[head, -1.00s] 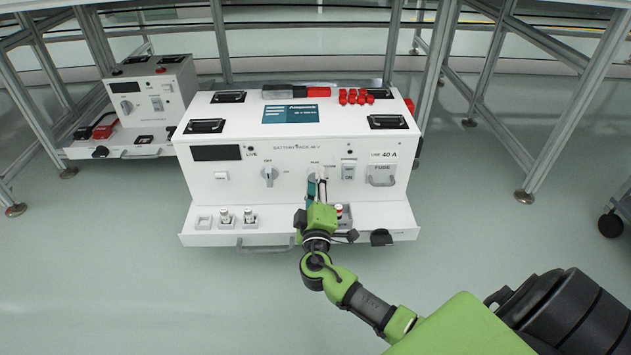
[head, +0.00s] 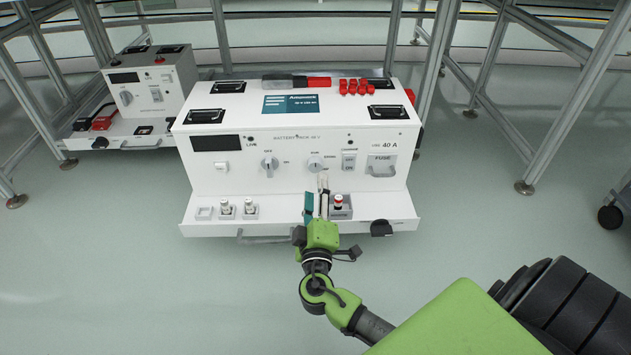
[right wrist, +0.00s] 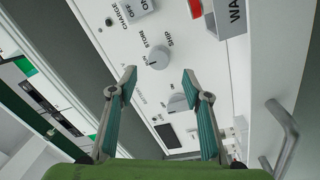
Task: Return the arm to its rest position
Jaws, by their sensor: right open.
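My right gripper (head: 317,198) is in front of the white battery pack unit (head: 235,172), over its front ledge. In the right wrist view its two teal fingers (right wrist: 160,90) stand apart with nothing between them. A round knob (right wrist: 158,58) on the panel shows beyond the fingertips, apart from them. In the head view this knob (head: 316,164) sits just above the gripper. My green right arm (head: 318,290) reaches in from the lower right. My left gripper is not in view.
A red-topped button (head: 338,200) stands on the ledge right of the gripper. Two small fittings (head: 238,208) stand on the ledge's left part. A handle (head: 268,238) juts from the front edge. A second unit (head: 150,95) stands back left. Metal frame legs (head: 433,75) stand behind. The near floor is open.

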